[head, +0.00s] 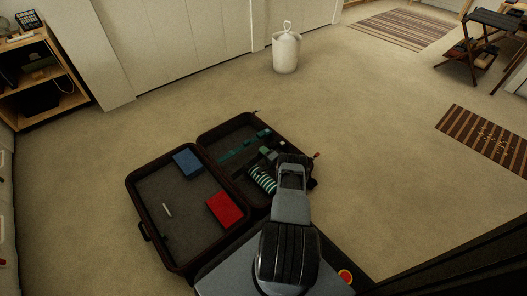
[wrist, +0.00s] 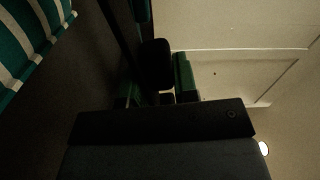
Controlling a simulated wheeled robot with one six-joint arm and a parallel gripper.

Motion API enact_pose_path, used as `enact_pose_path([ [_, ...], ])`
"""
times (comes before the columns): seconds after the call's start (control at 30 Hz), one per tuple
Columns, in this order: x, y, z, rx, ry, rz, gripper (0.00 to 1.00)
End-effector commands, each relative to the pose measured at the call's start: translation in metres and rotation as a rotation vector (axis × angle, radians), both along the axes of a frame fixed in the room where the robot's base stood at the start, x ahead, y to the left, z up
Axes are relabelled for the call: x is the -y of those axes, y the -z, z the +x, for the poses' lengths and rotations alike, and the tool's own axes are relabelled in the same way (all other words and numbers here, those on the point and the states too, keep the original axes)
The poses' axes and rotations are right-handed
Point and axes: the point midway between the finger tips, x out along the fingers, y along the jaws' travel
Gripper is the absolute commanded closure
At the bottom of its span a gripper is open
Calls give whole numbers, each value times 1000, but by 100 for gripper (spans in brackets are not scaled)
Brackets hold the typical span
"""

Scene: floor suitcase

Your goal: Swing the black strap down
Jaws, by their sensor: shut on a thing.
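An open dark suitcase (head: 158,248) lies on the floor in the head view, its two halves side by side. My gripper (head: 283,158) is over the right half, near its right edge; my arm hides part of that side. In the wrist view my gripper (wrist: 158,92) is shut on a dark piece (wrist: 156,62), seemingly the black strap. The strap cannot be made out clearly in the head view, and its far end is hidden or too dark to tell.
A striped teal-and-white roll (head: 262,179) lies in the right half beside my gripper. The left half holds a blue item (head: 187,163), a red item (head: 225,208) and a thin white item (head: 167,210). A white bin (head: 286,53) stands at the back. Floor right of the suitcase is clear.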

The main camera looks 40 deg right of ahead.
Motion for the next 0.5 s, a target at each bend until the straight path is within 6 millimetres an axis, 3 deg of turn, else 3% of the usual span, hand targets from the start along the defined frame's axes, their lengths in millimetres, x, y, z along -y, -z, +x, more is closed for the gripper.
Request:
enact_pose_path([
  [0.47,-2,2,1,1,-7,16,100],
  [0.5,-2,2,1,1,-7,16,70],
])
